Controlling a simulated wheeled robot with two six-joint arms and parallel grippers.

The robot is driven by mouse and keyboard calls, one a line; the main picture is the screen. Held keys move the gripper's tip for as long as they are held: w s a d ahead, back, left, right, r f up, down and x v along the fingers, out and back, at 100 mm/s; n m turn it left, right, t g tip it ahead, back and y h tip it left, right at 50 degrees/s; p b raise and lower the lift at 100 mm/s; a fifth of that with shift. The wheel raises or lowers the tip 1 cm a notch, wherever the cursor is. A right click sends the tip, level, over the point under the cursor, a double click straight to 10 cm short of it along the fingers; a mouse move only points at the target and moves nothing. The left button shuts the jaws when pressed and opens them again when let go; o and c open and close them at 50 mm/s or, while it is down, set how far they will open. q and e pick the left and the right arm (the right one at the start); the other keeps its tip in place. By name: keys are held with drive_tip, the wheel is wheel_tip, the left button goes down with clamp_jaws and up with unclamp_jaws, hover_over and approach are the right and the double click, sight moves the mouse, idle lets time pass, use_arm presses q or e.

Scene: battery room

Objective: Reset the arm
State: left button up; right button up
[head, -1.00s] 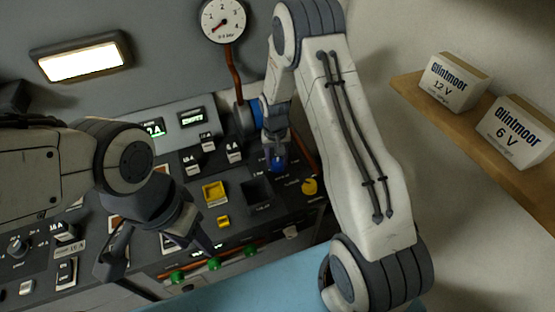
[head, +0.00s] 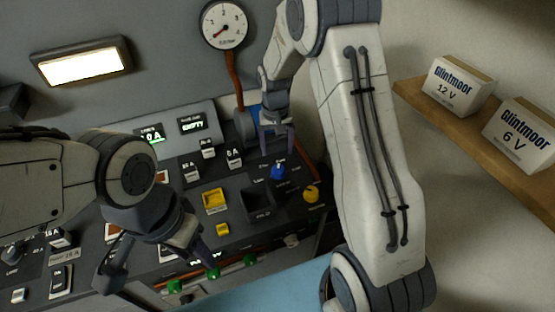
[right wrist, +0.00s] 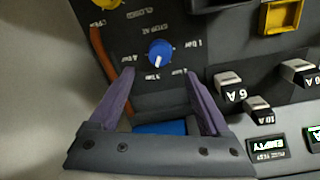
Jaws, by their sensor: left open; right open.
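My right gripper (head: 277,140) is open and empty above the back of the dark control panel (head: 240,236). In the right wrist view its two purple fingers (right wrist: 168,100) stand apart. A blue knob (right wrist: 160,52) lies beyond the fingertips, not between them; it also shows in the head view (head: 278,172). My left gripper (head: 156,262) is open over the panel's front left part, near the green buttons, with nothing seen in it.
A pressure gauge (head: 224,24) with a red-brown pipe is on the wall. A yellow knob (head: 311,193), yellow square button (head: 214,200) and dark square recess (head: 258,203) are on the panel. A shelf (head: 480,140) at right bears two boxes labelled 12 V and 6 V.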

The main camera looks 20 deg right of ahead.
drive_tip(key=shift+r, duration=0.85)
drive_tip(key=s+a+r+n, duration=0.6)
drive_tip(key=s+a+r, duration=0.3)
drive_tip(key=s+a, duration=0.45)
drive_tip(key=s+a+r+n+y, duration=0.1)
drive_tip(key=s+n, duration=0.3)
drive_tip(key=s, duration=1.2)
drive_tip(key=shift+a+r+n, duration=0.35)
drive_tip(key=shift+a+n, duration=0.05)
